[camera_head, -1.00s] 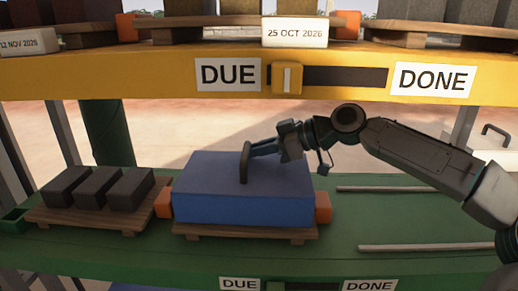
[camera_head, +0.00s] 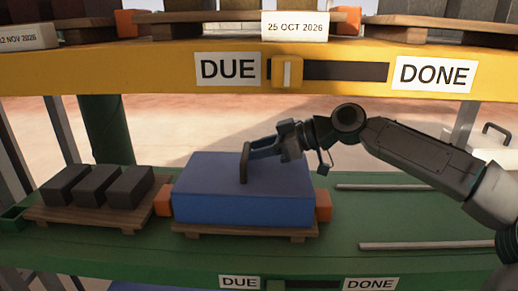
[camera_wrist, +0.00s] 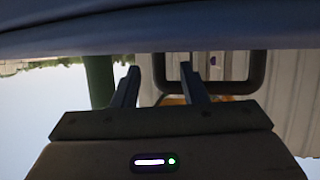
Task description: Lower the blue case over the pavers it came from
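The blue case (camera_head: 240,190) sits level over a wooden pallet (camera_head: 245,231) on the green shelf. I cannot see any gap beneath it, and whatever it covers is hidden. Its dark handle (camera_head: 245,162) stands on top and also shows as a loop in the wrist view (camera_wrist: 258,72). My gripper (camera_head: 250,151) is at the handle, reaching in from the right. In the wrist view the two fingers (camera_wrist: 159,72) stand well apart. One post of the handle shows between them, and the loop extends to the right, with no visible clamping.
Three dark pavers (camera_head: 98,187) stand uncovered on a pallet at left. Orange blocks (camera_head: 323,205) flank the case. Two pale rails (camera_head: 425,245) lie on the clear green shelf (camera_head: 350,218) at right. A yellow beam (camera_head: 150,80) with DUE and DONE labels crosses above my arm.

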